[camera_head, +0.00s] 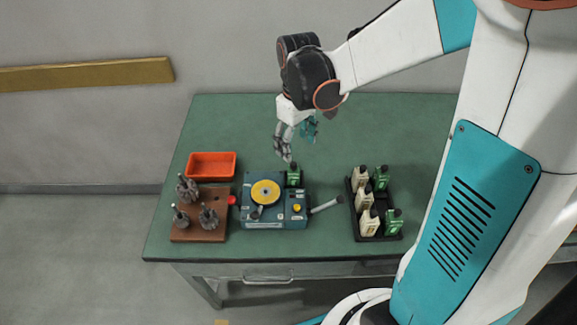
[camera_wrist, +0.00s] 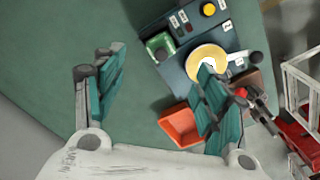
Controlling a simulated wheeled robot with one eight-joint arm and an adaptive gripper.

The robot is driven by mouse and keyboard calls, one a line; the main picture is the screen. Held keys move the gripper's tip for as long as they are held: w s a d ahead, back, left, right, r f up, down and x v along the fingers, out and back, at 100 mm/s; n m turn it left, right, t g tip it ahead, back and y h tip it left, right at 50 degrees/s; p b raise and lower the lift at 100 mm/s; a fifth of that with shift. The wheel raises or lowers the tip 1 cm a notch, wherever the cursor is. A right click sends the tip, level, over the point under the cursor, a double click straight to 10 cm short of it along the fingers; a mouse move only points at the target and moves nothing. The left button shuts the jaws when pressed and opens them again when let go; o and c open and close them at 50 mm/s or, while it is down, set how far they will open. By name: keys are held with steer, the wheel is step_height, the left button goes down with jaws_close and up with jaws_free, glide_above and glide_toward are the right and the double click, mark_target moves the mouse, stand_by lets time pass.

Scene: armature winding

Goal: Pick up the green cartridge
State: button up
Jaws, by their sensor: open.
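A green cartridge (camera_head: 294,174) with a dark cap stands at the back edge of the blue winding machine (camera_head: 290,213). It shows in the wrist view (camera_wrist: 160,46) at the machine's corner. Two more green cartridges, one at the back right (camera_head: 380,178) and one at the front right (camera_head: 393,222), stand in the black tray (camera_head: 379,239) among several cream ones. My gripper (camera_head: 297,144) is open and empty, pointing down above the table behind the machine.
An orange bin (camera_head: 212,165) stands at the back left. A brown block (camera_head: 200,234) holding several dark armatures is left of the machine. A grey lever (camera_head: 325,205) sticks out between machine and tray. The table (camera_head: 400,120) is clear at the back.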

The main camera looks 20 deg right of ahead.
mark_target(293, 164)
step_height(293, 164, down, 6)
steer(key=shift+r+b, duration=0.1)
steer(key=shift+b, duration=0.7)
steer(key=shift+w+a+f+b, duration=0.15)
steer(key=shift+f+b, duration=0.5)
steer(key=shift+f, duration=0.7)
steer(key=shift+a+f+b, duration=0.1)
steer(key=shift+f+b, duration=0.5)
steer(key=shift+f, duration=0.7)
steer(key=c, duration=1.3)
